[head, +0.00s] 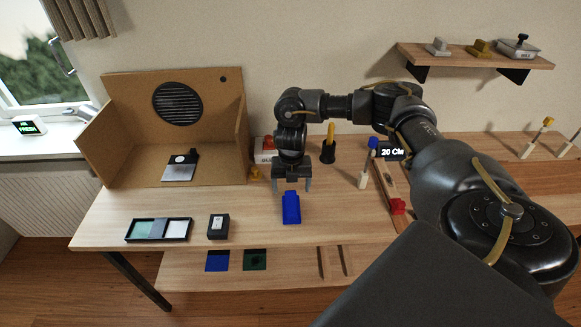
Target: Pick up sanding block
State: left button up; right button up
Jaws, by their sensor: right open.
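A blue block (291,208), which I take to be the sanding block, lies on the wooden workbench near its front edge. It has a wide body and a narrower far end. My right gripper (291,186) points down above the block's far end. Its two fingers are apart, one to each side, with nothing between them. I cannot tell exactly how high the fingertips are above the bench. My left gripper is not in view.
A black box (218,226) and a two-part tray (158,230) lie left of the block. An open-front booth (125,129) stands behind them. A black holder (328,152), a blue-topped tool (366,165) and a red clamp-like piece (397,206) are to the right.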

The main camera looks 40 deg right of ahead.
aim_at(291, 202)
notch_tip(291, 202, down, 4)
jog(key=shift+r, duration=0.25)
jog(key=shift+f+p, duration=0.3)
jog(key=shift+p, duration=0.3)
notch_tip(291, 202, down, 4)
jog(key=shift+r+p, duration=0.15)
jog(key=shift+p, duration=0.5)
jog(key=shift+w+f, duration=0.1)
jog(key=shift+f, duration=0.35)
jog(key=c, duration=1.1)
jog(key=shift+r, duration=0.1)
